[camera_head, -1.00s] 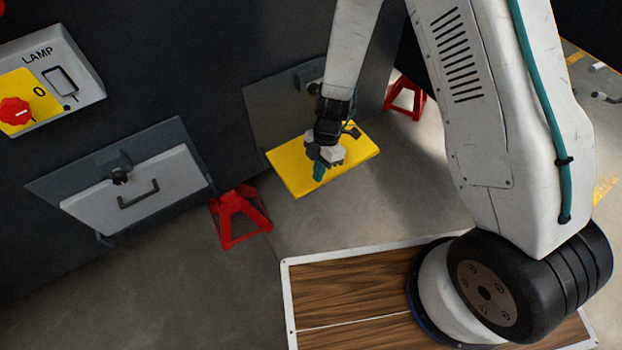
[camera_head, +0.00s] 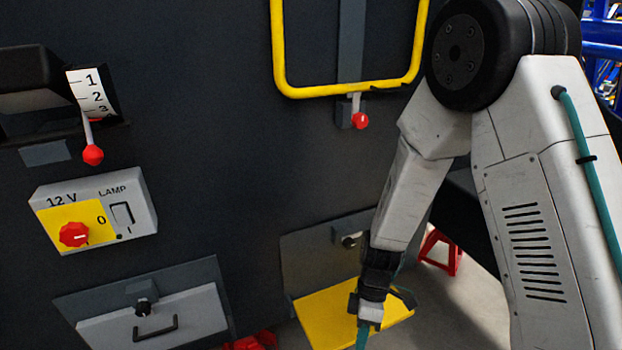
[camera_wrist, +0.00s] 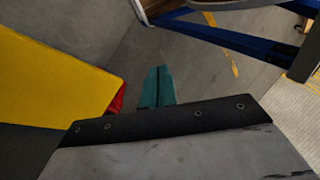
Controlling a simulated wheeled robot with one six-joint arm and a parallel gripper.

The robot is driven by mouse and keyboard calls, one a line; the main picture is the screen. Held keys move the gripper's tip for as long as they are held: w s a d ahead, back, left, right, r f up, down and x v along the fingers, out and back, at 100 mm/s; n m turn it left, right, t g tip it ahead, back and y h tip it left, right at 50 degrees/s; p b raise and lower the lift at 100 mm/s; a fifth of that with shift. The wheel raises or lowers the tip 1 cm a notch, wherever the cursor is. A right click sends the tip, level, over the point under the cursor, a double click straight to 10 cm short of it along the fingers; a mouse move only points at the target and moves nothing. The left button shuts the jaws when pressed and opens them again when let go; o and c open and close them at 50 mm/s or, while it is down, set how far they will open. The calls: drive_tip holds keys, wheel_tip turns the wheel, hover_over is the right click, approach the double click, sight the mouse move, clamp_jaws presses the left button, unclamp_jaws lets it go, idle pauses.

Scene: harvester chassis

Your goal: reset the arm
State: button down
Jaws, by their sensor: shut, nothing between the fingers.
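My white arm comes down from the upper right in the head view. My gripper (camera_head: 362,340) hangs at its end, pointing down, in front of the yellow panel (camera_head: 325,318). Its teal fingertips reach the bottom edge of that view and are partly cut off. In the wrist view my gripper (camera_wrist: 157,86) shows its teal fingers closed together with nothing between them. The yellow panel also shows at the left of the wrist view (camera_wrist: 50,80), apart from the fingers.
A dark chassis wall carries a lamp box with a red knob (camera_head: 74,234), a red-tipped lever (camera_head: 92,154), a yellow frame handle (camera_head: 350,92) and a grey drawer with a handle (camera_head: 155,325). Red stands (camera_head: 440,252) are on the floor. Blue bars (camera_wrist: 225,38) cross the top of the wrist view.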

drive_tip(key=s+d+r+m+t, duration=0.2)
drive_tip(key=s+d+r+m, duration=0.2)
drive_tip(key=r, duration=0.7)
drive_tip(key=s+d+r+m+t+h, duration=0.1)
drive_tip(key=s+d+r+m, duration=0.4)
drive_tip(key=r, duration=0.7)
drive_tip(key=s+d+r+m+t+h, duration=0.1)
drive_tip(key=s+d+r+m+t, duration=0.2)
drive_tip(key=d+r+m, duration=0.3)
wheel_tip(320, 180, up, 6)
drive_tip(key=shift+s+d+f+m+t, duration=0.2)
drive_tip(key=shift+s+m+t, duration=0.2)
drive_tip(key=shift+s, duration=0.35)
